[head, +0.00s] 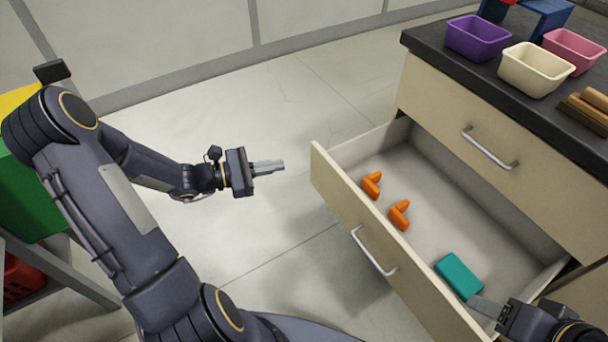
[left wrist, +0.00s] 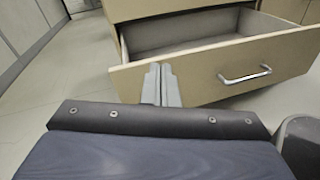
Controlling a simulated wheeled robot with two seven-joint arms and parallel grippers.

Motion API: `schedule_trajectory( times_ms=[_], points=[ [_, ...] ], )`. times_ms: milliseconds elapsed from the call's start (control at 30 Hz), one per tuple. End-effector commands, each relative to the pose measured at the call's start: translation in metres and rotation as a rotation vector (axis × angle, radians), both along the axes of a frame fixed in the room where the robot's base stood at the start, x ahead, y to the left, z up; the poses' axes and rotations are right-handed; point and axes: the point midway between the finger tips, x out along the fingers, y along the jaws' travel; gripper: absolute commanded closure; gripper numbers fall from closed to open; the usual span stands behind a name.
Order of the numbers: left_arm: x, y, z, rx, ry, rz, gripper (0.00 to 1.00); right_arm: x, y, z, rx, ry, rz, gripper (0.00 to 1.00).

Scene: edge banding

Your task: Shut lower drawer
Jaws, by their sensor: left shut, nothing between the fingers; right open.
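The lower drawer (head: 335,190) is pulled far out of the cabinet, with a pale wood front and a metal handle (head: 374,251). Inside lie two orange pieces (head: 371,185) (head: 399,215) and a teal block (head: 459,277). My left gripper (head: 282,166) is shut and empty, a little left of the drawer front's far end. In the left wrist view its fingers (left wrist: 161,72) point at the left part of the drawer front (left wrist: 205,75), with the handle (left wrist: 245,76) to their right. My right gripper (head: 478,304) is open over the drawer's near end, beside the teal block; its fingertips are partly hidden.
The upper drawer (head: 500,165) is shut. On the dark countertop (head: 425,42) stand a purple bin (head: 478,38), a cream bin (head: 536,70) and a pink bin (head: 574,50), with brown pieces (head: 590,105) nearby. The floor (head: 270,225) left of the drawer is clear.

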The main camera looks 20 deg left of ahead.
Motion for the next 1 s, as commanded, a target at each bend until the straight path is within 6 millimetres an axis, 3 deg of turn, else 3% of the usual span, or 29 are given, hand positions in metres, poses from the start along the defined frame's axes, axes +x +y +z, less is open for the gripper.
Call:
schedule_trajectory(
  times_ms=[33, 100, 200, 433, 1000],
  points=[
    [0.006, 0.014, -0.041, -0.073, 0.029, 0.070, 1.00, 0.000, 0.000, -0.027, 0.000, 0.000, 0.000, 0.44],
    [0.013, 0.029, -0.062, -0.143, 0.051, 0.144, 1.00, 0.000, 0.000, -0.037, 0.000, 0.000, 0.000, 0.44],
    [0.017, 0.042, -0.079, -0.200, 0.068, 0.207, 1.00, 0.000, 0.000, -0.043, 0.000, -0.001, 0.000, 0.44],
    [0.032, 0.035, -0.082, -0.219, 0.072, 0.226, 1.00, 0.000, 0.000, -0.048, 0.000, -0.001, 0.000, 0.44],
    [0.118, -0.032, -0.083, -0.218, 0.073, 0.224, 1.00, 0.000, 0.000, -0.084, 0.000, 0.000, 0.000, 0.44]
  ],
)
